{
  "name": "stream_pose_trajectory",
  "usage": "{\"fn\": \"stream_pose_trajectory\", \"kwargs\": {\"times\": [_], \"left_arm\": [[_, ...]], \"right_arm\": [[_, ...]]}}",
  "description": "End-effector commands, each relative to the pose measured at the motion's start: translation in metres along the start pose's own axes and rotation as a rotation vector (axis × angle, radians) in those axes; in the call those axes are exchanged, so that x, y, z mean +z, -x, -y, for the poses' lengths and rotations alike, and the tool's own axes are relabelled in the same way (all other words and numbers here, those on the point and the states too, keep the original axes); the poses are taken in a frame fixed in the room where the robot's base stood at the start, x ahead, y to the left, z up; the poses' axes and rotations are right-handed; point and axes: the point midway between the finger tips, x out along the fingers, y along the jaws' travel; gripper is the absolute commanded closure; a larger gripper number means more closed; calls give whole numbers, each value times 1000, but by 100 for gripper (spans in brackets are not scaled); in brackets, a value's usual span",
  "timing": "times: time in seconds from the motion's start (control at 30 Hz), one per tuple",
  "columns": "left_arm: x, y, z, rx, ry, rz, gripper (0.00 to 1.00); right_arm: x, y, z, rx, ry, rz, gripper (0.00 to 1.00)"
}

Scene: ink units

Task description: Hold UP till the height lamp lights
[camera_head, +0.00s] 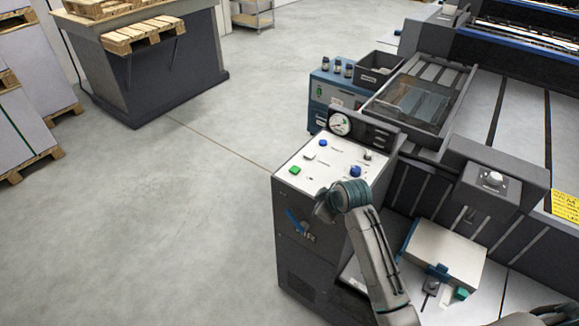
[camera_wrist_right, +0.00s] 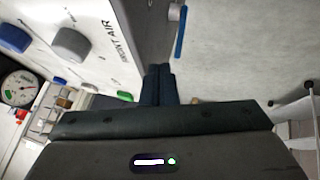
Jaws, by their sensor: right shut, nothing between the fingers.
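The control panel (camera_head: 318,182) has a white top with blue, green and grey buttons or knobs. Its labels are too small for me to read UP, and I cannot pick out the height lamp. In the right wrist view, a grey knob (camera_wrist_right: 70,44), a blue knob (camera_wrist_right: 14,38) and a green button (camera_wrist_right: 125,96) show left of the fingers. My right gripper (camera_wrist_right: 159,68) is shut and empty near the panel's edge; contact cannot be told. My left gripper is not in view.
A round gauge (camera_head: 340,123) stands at the panel's back. A blue lever (camera_head: 297,222) is on the cabinet's front. A large press (camera_head: 500,105) fills the right side. The floor (camera_head: 190,215) on the left is clear; pallets (camera_head: 142,35) stand farther back.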

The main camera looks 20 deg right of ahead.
Motion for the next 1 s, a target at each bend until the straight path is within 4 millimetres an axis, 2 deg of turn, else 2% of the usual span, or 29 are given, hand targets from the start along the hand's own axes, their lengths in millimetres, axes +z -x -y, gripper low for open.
{"fn": "stream_pose_trajectory", "kwargs": {"times": [0.03, 0.3, 0.4, 0.5, 0.67, 1.0], "left_arm": [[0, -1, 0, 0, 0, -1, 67], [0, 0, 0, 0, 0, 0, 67], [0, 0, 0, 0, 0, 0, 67], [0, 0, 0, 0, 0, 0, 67], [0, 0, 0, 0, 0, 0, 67], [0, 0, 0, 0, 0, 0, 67]], "right_arm": [[-16, -4, -12, 5, 28, -20, 100], [-104, -12, -77, 27, 214, -128, 100], [-133, -10, -96, 39, 273, -162, 100], [-152, -7, -110, 47, 315, -184, 100], [-167, -5, -120, 55, 350, -203, 100], [-169, -5, -121, 56, 354, -204, 100]]}}
